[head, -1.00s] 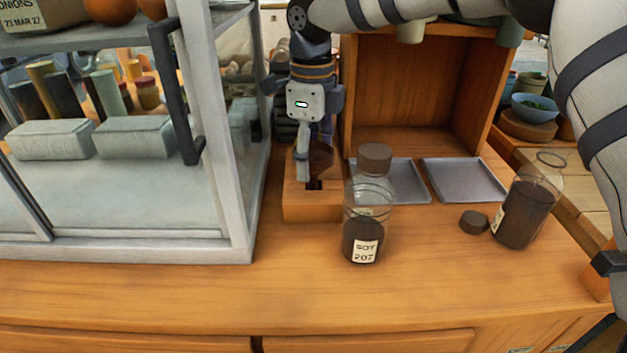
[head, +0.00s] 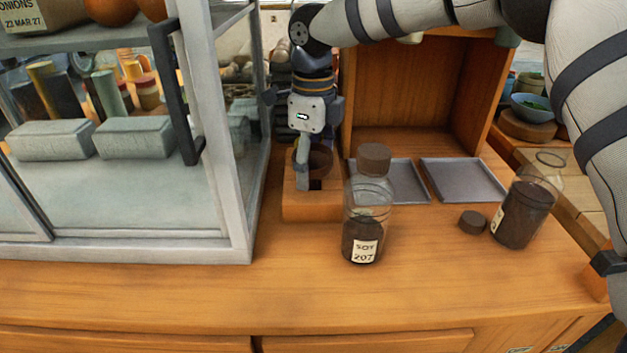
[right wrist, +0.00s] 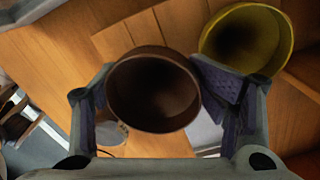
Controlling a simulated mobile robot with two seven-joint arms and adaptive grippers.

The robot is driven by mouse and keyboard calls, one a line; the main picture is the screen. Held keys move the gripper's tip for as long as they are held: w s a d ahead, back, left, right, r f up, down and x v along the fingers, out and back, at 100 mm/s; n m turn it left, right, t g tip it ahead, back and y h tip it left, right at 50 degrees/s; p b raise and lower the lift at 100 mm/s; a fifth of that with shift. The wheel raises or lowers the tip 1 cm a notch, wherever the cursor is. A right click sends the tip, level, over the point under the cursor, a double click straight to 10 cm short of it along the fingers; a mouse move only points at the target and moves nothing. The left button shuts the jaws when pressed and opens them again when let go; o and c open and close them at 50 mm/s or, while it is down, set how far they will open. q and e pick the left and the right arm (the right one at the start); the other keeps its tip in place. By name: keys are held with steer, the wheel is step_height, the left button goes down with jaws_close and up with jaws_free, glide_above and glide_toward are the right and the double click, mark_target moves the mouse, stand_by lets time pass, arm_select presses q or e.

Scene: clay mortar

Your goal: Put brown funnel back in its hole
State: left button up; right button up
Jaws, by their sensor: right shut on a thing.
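The brown funnel (head: 319,160) is in my right gripper (head: 304,168), over the wooden block (head: 310,211) beside the glass cabinet. In the right wrist view the funnel's round dark mouth (right wrist: 152,90) sits between the two fingers of the right gripper (right wrist: 155,95), with a pad on each side. A dark square opening (head: 315,185) shows on the block just below the funnel. The funnel's spout is hidden, so I cannot tell whether it is in a hole. My left gripper is not in view.
A yellow funnel (right wrist: 243,40) is close beside the brown one in the right wrist view. A capped soy bottle (head: 367,215) stands right of the block. Two grey trays (head: 463,180), a loose cap (head: 472,222) and an open bottle (head: 525,212) are farther right. The glass cabinet (head: 235,150) is close on the left.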

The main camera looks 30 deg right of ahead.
steer(key=shift+s+f, duration=0.3)
steer(key=shift+f, duration=0.55)
steer(key=shift+c, duration=0.3)
steer(key=o, duration=1.7)
steer(key=shift+w+r, duration=0.2)
steer(key=shift+w, duration=0.05)
steer(key=shift+r, duration=0.15)
step_height(320, 180, up, 12)
